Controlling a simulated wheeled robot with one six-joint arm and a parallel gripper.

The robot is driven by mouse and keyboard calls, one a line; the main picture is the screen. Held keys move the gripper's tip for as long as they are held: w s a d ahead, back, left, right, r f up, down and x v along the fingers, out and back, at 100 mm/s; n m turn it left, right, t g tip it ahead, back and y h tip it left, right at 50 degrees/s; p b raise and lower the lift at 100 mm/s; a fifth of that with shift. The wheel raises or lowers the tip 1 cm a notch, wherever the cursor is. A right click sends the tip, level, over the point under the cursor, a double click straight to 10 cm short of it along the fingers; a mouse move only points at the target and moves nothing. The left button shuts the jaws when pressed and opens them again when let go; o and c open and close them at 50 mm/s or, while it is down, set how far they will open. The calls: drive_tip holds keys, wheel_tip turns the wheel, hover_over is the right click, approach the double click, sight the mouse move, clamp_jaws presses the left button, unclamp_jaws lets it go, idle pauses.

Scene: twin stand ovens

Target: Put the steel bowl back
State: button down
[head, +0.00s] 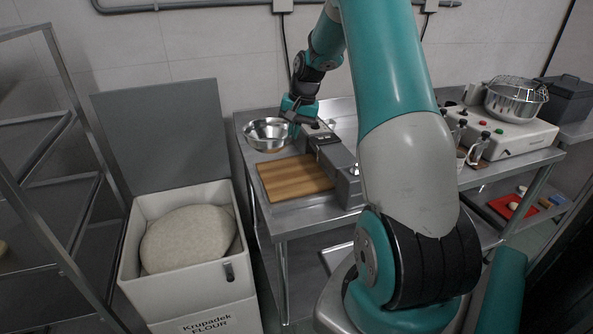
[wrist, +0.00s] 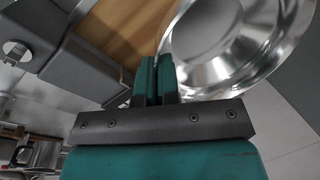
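The steel bowl (head: 268,135) is at the left end of the steel table, beyond the wooden board. It also shows large in the wrist view (wrist: 225,50), beside my fingers and partly past the table edge. My gripper (head: 296,126) is at the bowl's right rim. In the wrist view its two fingers (wrist: 157,75) are close together with the rim between them. The bowl looks roughly level and seems held above the table. The fingertips' contact is partly hidden.
A wooden board (head: 292,178) lies on the table (head: 290,226) beside a grey scale-like device (head: 338,158). An open flour bin (head: 165,293) stands at the left, near a metal rack (head: 75,110). A mixer-like machine (head: 510,137) with a steel bowl stands at the right.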

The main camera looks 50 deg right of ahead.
drive_tip(key=s+d+r+m, duration=0.3)
drive_tip(key=d+r, duration=0.3)
drive_tip(key=d, duration=0.1)
drive_tip(key=shift+h, duration=0.4)
drive_tip(key=s+p+x, duration=0.1)
drive_tip(key=x, duration=0.5)
drive_tip(key=s+d+p+x, duration=0.1)
drive_tip(key=x, duration=0.5)
drive_tip(key=s+p+x, duration=0.1)
drive_tip(key=s+x, duration=0.1)
drive_tip(key=x, duration=0.4)
drive_tip(key=shift+p+x, duration=0.35)
drive_tip(key=shift+x, duration=0.45)
drive_tip(key=shift+d, duration=0.2)
drive_tip(key=c, duration=1.7)
unclamp_jaws()
drive_tip(key=shift+f, duration=0.1)
drive_tip(key=shift+o, duration=0.3)
